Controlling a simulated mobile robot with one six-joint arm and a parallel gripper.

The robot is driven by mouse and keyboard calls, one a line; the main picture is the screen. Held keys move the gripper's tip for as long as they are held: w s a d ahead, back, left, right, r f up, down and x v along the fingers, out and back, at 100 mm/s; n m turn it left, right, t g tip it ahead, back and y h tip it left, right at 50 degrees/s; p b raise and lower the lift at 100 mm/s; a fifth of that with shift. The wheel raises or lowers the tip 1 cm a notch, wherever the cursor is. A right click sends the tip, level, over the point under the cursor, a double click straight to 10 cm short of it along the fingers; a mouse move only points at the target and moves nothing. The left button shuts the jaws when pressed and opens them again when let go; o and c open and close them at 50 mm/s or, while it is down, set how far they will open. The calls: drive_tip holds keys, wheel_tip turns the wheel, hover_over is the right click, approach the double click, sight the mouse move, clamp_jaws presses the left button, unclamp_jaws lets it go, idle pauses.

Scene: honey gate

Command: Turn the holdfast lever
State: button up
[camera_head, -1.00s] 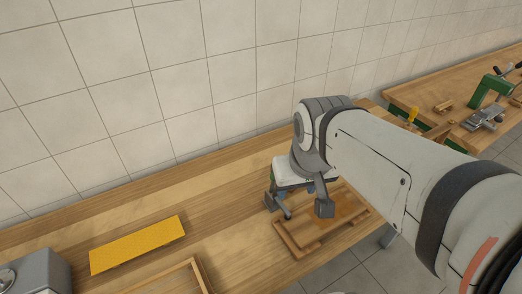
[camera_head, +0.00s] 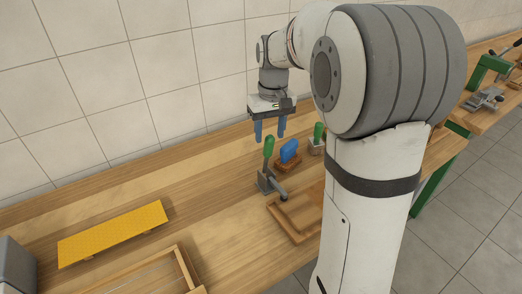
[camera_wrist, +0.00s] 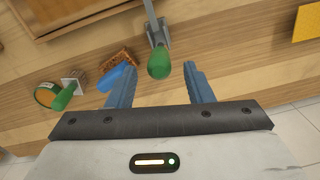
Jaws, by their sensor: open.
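The holdfast, a grey metal clamp (camera_head: 270,183) with an upright green-handled lever (camera_head: 268,148), stands on the wooden bench. In the wrist view the green handle (camera_wrist: 158,64) points toward me, with the grey metal part (camera_wrist: 155,28) behind it. My gripper (camera_head: 269,136) hangs pointing down above the lever, its two blue fingers spread and empty.
A blue-handled brush (camera_head: 289,152) and a green-handled tool (camera_head: 318,134) stand close on the right of the lever. A wooden tray (camera_head: 290,225) lies in front. A yellow plate (camera_head: 112,234) lies to the left, with clear bench between.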

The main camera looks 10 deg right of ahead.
sight(268, 157)
wheel_tip(268, 157, down, 6)
drive_tip(key=shift+a+f, duration=0.1)
drive_tip(key=shift+c, duration=0.2)
clamp_jaws()
idle(0.4)
